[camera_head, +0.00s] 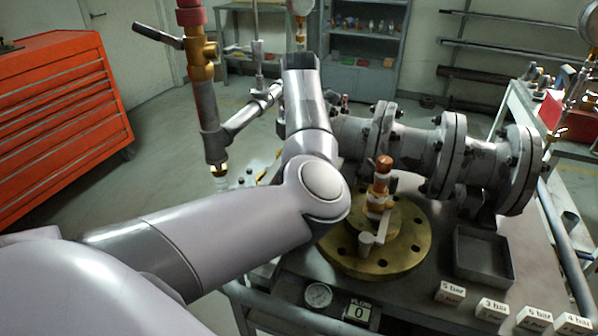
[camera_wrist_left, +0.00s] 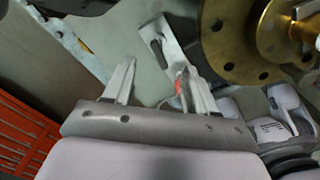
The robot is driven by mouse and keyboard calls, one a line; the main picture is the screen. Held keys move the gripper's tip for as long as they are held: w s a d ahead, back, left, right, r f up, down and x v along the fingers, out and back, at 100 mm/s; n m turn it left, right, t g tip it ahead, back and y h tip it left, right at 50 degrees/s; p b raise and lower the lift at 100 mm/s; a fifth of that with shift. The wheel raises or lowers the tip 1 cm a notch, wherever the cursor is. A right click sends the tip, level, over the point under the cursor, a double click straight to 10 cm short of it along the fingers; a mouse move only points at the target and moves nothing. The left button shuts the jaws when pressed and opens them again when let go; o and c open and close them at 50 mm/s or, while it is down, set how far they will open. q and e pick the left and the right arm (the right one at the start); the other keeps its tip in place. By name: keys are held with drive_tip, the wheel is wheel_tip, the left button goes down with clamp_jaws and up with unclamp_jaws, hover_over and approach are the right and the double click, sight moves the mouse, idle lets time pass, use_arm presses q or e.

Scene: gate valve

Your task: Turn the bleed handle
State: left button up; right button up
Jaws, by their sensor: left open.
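In the head view, a brass flange (camera_head: 405,255) lies on the bench with an orange-topped fitting (camera_head: 381,185) and a short grey handle (camera_head: 374,236) on it. A lever (camera_head: 158,36) sticks out left from a red-topped vertical pipe. I cannot tell which is the bleed handle. My left arm passes in front of the flange's left side, and its gripper does not show there. In the left wrist view my left gripper (camera_wrist_left: 160,72) is open, fingers apart. A slotted pale metal bar (camera_wrist_left: 160,44) shows just beyond the fingers; contact is unclear. The brass flange (camera_wrist_left: 217,58) is right of them.
A grey flanged pipe (camera_head: 415,145) crosses behind the brass flange. A black tray (camera_head: 483,256), a pressure gauge (camera_head: 319,296), a "0" counter (camera_head: 359,311) and several bar-marked blocks (camera_head: 493,309) are at the bench front. A red tool cabinet (camera_head: 60,105) stands left, with open floor beside it.

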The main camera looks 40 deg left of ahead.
use_arm(q)
drive_tip(key=shift+w+f, duration=0.1)
drive_tip(key=shift+f+p, duration=0.3)
drive_tip(key=shift+f, duration=3.1)
